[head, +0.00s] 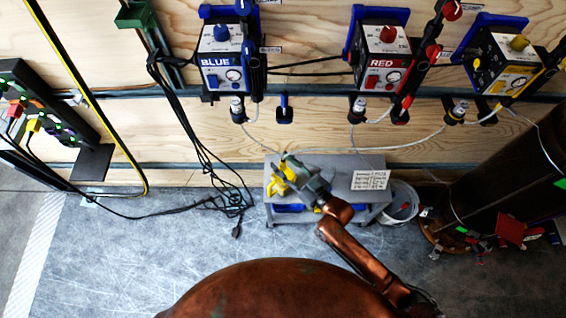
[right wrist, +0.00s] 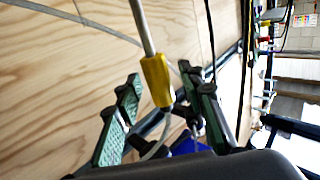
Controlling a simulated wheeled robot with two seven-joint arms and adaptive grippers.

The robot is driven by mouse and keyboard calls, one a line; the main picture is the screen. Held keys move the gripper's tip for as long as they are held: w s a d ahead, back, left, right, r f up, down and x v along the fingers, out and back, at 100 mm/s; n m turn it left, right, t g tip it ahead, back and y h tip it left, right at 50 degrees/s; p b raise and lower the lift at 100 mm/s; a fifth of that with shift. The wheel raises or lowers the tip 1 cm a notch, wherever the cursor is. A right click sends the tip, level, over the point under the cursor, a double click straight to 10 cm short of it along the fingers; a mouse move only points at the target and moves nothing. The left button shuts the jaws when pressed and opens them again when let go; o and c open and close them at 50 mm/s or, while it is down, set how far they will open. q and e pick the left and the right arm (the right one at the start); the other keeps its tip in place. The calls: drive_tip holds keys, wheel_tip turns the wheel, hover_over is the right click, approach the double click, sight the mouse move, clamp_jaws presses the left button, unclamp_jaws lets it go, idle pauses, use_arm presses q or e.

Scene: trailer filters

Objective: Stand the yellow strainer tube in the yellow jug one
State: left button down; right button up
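The yellow strainer tube shows in the right wrist view as a grey tube with a yellow collar (right wrist: 157,80), hanging between the two fingers. My right gripper (right wrist: 165,105) is open around it, with gaps visible on both sides of the collar. In the head view my right gripper (head: 292,182) is over the left part of a grey bench. A yellow object (head: 280,181) shows beside it there, partly covered; I cannot tell whether it is the yellow jug. A pale line runs from the yellow unit (head: 505,62) to the bench's back edge. My left gripper is out of view.
The grey bench (head: 335,172) carries a white sheet (head: 369,180), with blue items (head: 288,208) on its lower level. A bucket (head: 402,203) stands to its right. Blue (head: 222,60) and red (head: 385,65) units hang on the wooden wall. Dark cables (head: 232,200) lie on the floor at left.

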drive_tip(key=v, duration=1.2)
idle(0.4)
